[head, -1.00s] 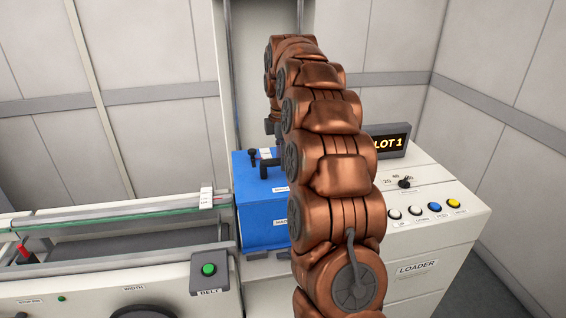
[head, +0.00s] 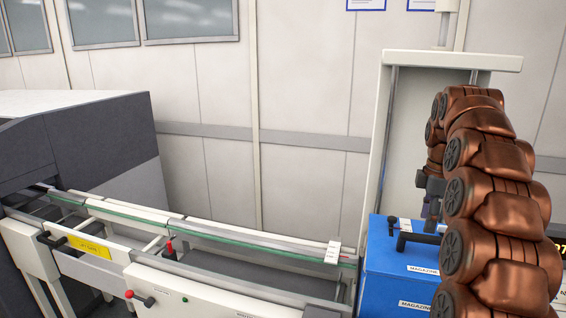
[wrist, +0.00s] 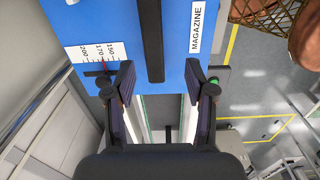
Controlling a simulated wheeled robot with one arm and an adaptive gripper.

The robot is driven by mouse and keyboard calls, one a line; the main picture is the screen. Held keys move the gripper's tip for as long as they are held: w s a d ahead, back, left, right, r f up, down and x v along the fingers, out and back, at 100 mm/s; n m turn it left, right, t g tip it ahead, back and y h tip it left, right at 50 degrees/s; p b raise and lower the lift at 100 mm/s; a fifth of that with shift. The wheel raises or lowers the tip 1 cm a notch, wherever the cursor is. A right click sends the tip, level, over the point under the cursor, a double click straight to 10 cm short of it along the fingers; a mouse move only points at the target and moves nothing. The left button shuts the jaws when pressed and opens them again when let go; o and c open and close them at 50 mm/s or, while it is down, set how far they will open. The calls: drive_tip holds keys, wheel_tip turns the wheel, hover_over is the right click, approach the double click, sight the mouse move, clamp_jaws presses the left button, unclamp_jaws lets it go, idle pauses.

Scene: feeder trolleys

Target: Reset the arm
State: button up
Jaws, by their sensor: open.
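My copper-coloured arm stands at the right of the head view, bent over at the top. My gripper (wrist: 165,105) shows in the wrist view with its two dark fingers apart and nothing between them. In the head view the gripper (head: 432,195) hangs down just above the blue magazine (head: 385,262), partly hidden by my arm. The magazine has a black handle (head: 415,238) on top, and its blue top (wrist: 120,22) fills the upper wrist view with a scale and a pointer. I cannot tell whether the fingers touch the magazine.
A conveyor with pale rails (head: 230,240) runs left from the magazine to a grey machine (head: 80,150). It carries red-tipped levers (head: 140,298). A tall pale frame (head: 400,130) rises behind the magazine. A lit display is mostly hidden behind my arm.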

drive_tip(key=s+a+f+m+g, duration=0.1)
drive_tip(key=s+a+f+m, duration=0.25)
drive_tip(key=s+a, duration=0.75)
drive_tip(key=s+a+f+m, duration=0.2)
drive_tip(key=s+a+m, duration=0.3)
drive_tip(key=s+a, duration=0.65)
drive_tip(key=s+f+m+g, duration=0.1)
drive_tip(key=s+f+m, duration=0.3)
drive_tip(key=s, duration=1)
wheel_tip(320, 180, down, 3)
drive_tip(key=shift+s+a+f+m, duration=0.15)
drive_tip(key=shift+s+a+m, duration=0.2)
drive_tip(key=shift+s, duration=0.05)
drive_tip(key=shift+c, duration=0.2)
